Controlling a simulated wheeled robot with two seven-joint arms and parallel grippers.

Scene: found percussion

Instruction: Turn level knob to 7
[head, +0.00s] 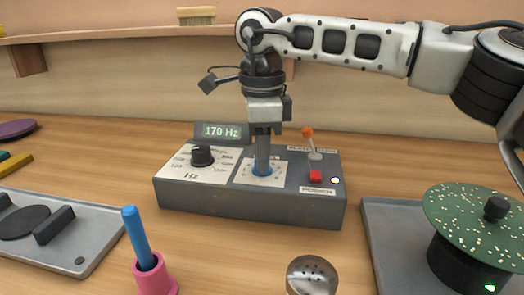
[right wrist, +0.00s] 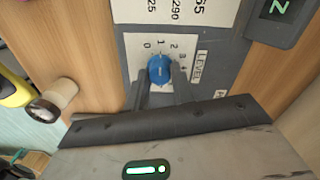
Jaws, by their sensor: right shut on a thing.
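The blue level knob (head: 262,171) sits on a white scale plate on the grey control box (head: 250,203). My right gripper (head: 262,158) points straight down over it and is shut on it. In the right wrist view the blue knob (right wrist: 159,69) is between the two dark fingers (right wrist: 160,88). Numbers 0 to 3 and part of another show around it, with the word LEVEL beside them. The rest of the scale is hidden by the fingers, and I cannot tell which number the knob points to. My left gripper is not in view.
The box also carries a black Hz knob (head: 202,156), a display (head: 221,131) reading 170 Hz, an orange-tipped lever (head: 309,142) and a red power switch (head: 315,176). A green speckled disc (head: 465,225) stands right. A blue stick (head: 136,235) in a pink holder stands front left.

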